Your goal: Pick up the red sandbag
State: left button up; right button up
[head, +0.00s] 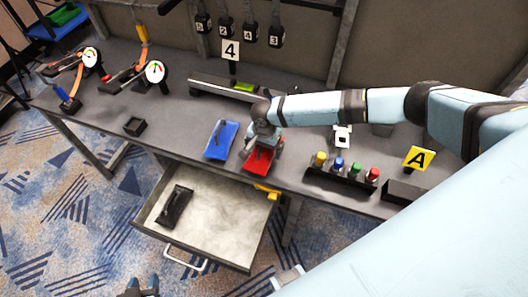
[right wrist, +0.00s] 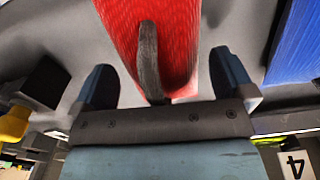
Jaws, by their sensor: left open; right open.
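The red sandbag (head: 258,161) lies on the grey workbench near its front edge, partly hidden by my right gripper (head: 265,145) in the head view. In the right wrist view the red sandbag (right wrist: 180,30) and its dark strap handle (right wrist: 148,58) show close up. My right gripper (right wrist: 164,82) is open, with the strap between its two spread fingers and neither finger visibly closed on it. My left gripper (head: 141,287) is open and empty at the bottom edge of the head view, away from the bench.
A blue sandbag (head: 221,140) lies just left of the red one. An open drawer (head: 225,232) with a black item (head: 174,206) juts out below. A small black box (head: 134,126) sits left.

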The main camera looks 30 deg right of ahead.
jog(key=shift+f, duration=0.2)
jog(key=c, duration=1.7)
jog(key=shift+r, duration=0.1)
jog(key=shift+c, duration=0.7)
